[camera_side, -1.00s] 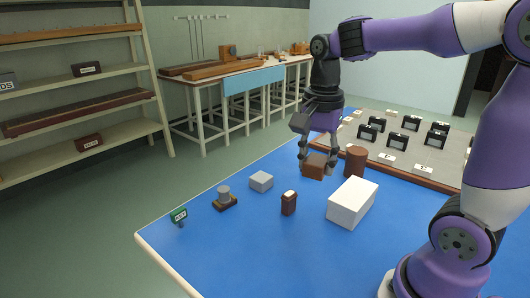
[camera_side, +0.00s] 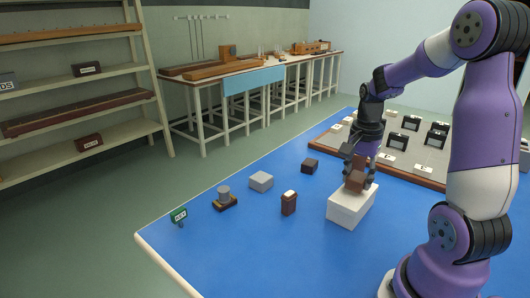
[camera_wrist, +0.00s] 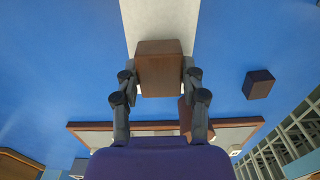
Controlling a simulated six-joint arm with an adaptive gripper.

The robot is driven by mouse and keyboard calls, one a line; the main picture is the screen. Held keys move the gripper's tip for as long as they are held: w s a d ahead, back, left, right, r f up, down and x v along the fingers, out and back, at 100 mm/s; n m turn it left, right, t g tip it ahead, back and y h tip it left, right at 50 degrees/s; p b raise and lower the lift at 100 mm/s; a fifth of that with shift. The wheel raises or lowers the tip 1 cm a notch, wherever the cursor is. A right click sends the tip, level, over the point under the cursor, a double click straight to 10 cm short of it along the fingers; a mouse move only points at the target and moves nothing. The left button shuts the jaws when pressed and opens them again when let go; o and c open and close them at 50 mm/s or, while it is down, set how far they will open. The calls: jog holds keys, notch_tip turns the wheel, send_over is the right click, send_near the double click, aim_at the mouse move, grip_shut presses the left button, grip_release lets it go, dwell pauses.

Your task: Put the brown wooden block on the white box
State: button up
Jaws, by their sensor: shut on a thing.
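The brown wooden block (camera_side: 356,181) is between the fingers of my gripper (camera_side: 359,177). In the wrist view, the block (camera_wrist: 159,66) sits between both fingers, and my gripper (camera_wrist: 159,80) is shut on it. The white box (camera_side: 346,210) stands on the blue table directly below the block. In the wrist view the white box (camera_wrist: 160,22) shows behind the block. The block is over the box's top, toward its far part. I cannot tell whether it touches the top or hangs just above it.
On the blue table (camera_side: 265,250) stand a dark block (camera_side: 310,166), a small grey box (camera_side: 261,181), a brown block with a light top (camera_side: 289,203), a grey weight on a base (camera_side: 225,198) and a green sign (camera_side: 179,216). A board with black-framed items (camera_side: 411,123) lies behind.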

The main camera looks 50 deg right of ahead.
aim_at(356, 177)
jog(key=shift+f, duration=0.55)
jog(key=shift+f, duration=0.1)
jog(key=o, duration=1.1)
notch_tip(356, 177, up, 12)
jog(key=a+n+t, duration=0.2)
jog(key=a+n, duration=0.4)
jog(key=a+n+t, duration=0.1)
jog(key=a+n, duration=0.5)
jog(key=a+f+n+t, duration=0.1)
jog(key=a+n+t, duration=0.1)
jog(key=a+n, duration=0.4)
jog(key=shift+a+f+t, duration=0.1)
jog(key=shift+a+t, duration=0.2)
jog(key=shift+a, duration=0.2)
